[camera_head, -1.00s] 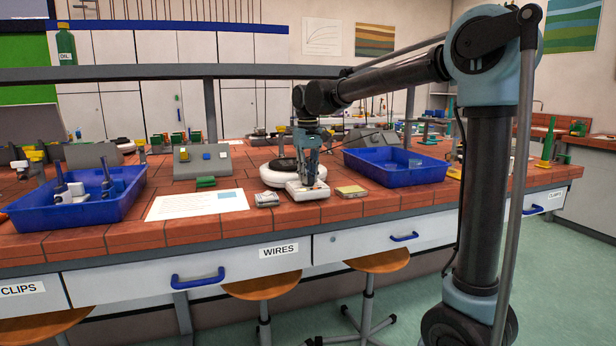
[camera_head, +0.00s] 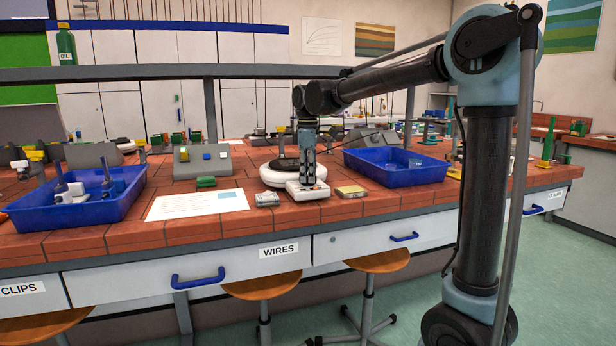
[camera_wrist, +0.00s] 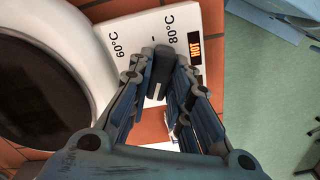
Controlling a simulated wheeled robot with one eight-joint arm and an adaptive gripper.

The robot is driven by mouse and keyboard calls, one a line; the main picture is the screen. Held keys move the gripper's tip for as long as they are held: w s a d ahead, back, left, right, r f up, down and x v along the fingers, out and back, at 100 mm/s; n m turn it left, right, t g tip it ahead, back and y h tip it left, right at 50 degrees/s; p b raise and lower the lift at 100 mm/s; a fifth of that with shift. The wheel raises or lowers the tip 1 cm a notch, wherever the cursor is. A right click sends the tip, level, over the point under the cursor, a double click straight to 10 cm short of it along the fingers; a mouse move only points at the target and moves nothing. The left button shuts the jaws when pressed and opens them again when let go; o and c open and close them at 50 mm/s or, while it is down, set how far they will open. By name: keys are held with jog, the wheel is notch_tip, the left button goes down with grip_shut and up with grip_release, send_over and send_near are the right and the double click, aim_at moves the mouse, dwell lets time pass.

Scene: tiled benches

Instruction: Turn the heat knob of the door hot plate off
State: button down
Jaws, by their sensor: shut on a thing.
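The hot plate has a round white body (camera_head: 278,179) with a dark top (camera_head: 284,164) and a white control panel (camera_head: 317,192) at its front, on the tiled bench. In the wrist view, the panel (camera_wrist: 182,20) shows "60°C", "80°C" and a lit orange "HOT" display (camera_wrist: 195,48). The dark heat knob (camera_wrist: 161,68) sits between my fingertips, partly hidden by them. My gripper (camera_head: 307,182) points down over the panel and is shut on the knob.
A blue tray (camera_head: 395,181) stands right of the hot plate, and another (camera_head: 100,213) at the left. A small grey device (camera_head: 267,199) and a yellowish block (camera_head: 350,191) flank the panel. A white sheet (camera_head: 170,208) lies to the left. Stools (camera_head: 262,288) stand below.

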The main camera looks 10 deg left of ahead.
jog(key=n, duration=0.4)
jog(key=shift+n, duration=0.4)
dwell(0.4)
jog(key=c, duration=1.5)
grip_release()
jog(key=shift+r, duration=0.15)
notch_tip(320, 180, up, 12)
jog(key=shift+w+f, duration=0.1)
jog(key=shift+f, duration=0.05)
